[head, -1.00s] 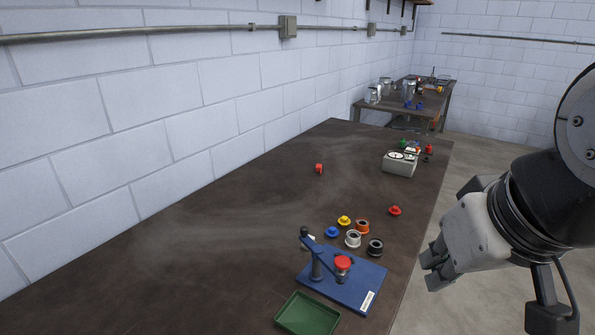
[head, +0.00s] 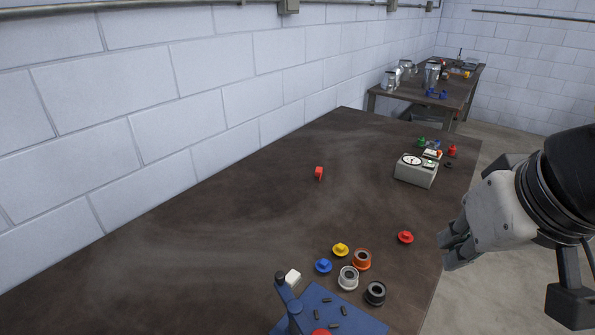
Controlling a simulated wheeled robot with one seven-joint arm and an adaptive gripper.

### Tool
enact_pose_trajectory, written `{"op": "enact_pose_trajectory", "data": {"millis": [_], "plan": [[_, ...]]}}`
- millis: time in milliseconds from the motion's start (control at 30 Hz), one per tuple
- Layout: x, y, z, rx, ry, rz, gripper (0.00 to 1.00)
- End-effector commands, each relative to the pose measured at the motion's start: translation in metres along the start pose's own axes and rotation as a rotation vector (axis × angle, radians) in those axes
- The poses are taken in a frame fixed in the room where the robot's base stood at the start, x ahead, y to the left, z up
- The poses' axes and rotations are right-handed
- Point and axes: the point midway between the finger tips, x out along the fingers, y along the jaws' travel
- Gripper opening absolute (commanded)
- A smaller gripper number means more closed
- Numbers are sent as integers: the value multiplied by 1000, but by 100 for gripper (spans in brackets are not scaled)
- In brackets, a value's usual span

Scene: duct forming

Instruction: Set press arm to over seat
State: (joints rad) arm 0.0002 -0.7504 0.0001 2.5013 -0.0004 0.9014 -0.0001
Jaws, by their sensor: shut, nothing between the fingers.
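The blue press (head: 350,320) stands at the bottom edge of the head view, partly cut off. Its blue post (head: 295,314) and the press arm's dark-tipped end (head: 281,278) show at its left. A red part (head: 320,332) shows only at the picture's lower edge. The seat is not visible, so I cannot tell whether the arm is over it. My gripper (head: 447,250) is shut and empty, beyond the table's right edge and well apart from the press.
Blue, yellow and red flanged pieces (head: 405,237) and orange, white and black rings (head: 375,292) lie beyond the press. A grey dial box (head: 416,171) stands farther back. The table's left side (head: 200,260) is clear.

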Motion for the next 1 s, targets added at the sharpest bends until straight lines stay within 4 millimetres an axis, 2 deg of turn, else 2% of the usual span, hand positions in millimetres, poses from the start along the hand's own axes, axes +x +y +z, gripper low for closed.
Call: {"op": "enact_pose_trajectory", "data": {"millis": [267,467,767,1000], "plan": [[5,-4,-7,43,-44,-22,0],[28,-16,-32,215,-207,-91,0],[88,-39,-76,538,-507,-172,0],[154,-55,-104,795,-743,-195,0]]}}
